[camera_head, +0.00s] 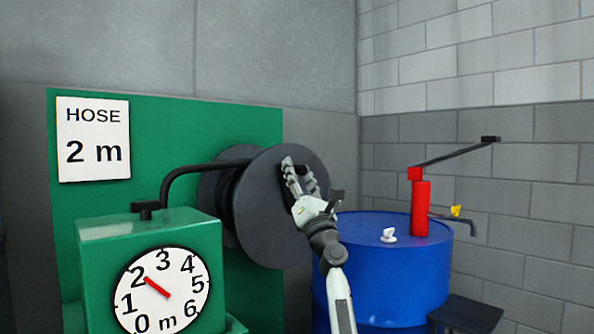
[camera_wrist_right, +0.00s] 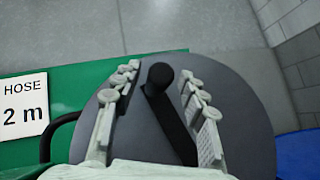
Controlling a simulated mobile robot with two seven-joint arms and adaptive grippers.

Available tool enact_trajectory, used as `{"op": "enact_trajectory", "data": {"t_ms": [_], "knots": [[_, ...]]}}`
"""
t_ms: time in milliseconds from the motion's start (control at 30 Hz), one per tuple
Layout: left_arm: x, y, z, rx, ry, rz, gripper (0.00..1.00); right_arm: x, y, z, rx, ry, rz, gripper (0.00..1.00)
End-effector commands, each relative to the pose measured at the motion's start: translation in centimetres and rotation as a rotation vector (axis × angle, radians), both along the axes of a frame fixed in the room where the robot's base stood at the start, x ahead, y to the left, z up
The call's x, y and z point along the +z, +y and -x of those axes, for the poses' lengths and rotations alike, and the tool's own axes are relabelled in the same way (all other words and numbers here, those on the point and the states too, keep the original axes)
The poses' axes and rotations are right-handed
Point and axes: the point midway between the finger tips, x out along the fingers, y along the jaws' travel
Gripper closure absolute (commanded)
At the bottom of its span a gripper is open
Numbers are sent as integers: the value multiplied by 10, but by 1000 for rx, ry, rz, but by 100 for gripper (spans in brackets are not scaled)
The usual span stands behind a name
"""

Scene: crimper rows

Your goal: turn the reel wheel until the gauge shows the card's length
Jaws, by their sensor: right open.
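The card (camera_head: 93,138) on the green board reads HOSE 2 m; it also shows in the right wrist view (camera_wrist_right: 22,112). The gauge (camera_head: 162,290) is a white dial on a green box, marked 0 to 6 m. Its red needle (camera_head: 156,287) points up-left at about 2. The reel wheel (camera_head: 262,222) is a dark grey disc, also large in the right wrist view (camera_wrist_right: 245,120). My right gripper (camera_head: 302,178) is open in front of the wheel. Its fingers stand on both sides of the black crank knob (camera_wrist_right: 160,74), with visible gaps. My left gripper is out of view.
A blue drum (camera_head: 385,275) with a red hand pump (camera_head: 420,205) stands right of the reel. The pump's long lever reaches up-right. A black hose (camera_head: 185,172) curves from the reel towards the gauge box. A dark stool (camera_head: 468,313) is at lower right.

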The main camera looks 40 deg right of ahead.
Motion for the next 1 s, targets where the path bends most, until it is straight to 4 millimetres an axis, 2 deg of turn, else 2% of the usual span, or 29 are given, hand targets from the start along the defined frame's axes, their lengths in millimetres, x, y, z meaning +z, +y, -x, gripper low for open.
{"op": "enact_trajectory", "data": {"t_ms": [300, 500, 700, 1000], "knots": [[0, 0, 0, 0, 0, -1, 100, -46, 13, 48, 0, 3, -3, 57], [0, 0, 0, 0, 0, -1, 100, -65, 19, 71, 1, 2, -1, 57], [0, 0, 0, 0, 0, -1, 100, -72, 21, 79, -1, 1, -1, 57], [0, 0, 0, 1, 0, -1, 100, -72, 21, 79, -1, 0, -1, 57]]}}
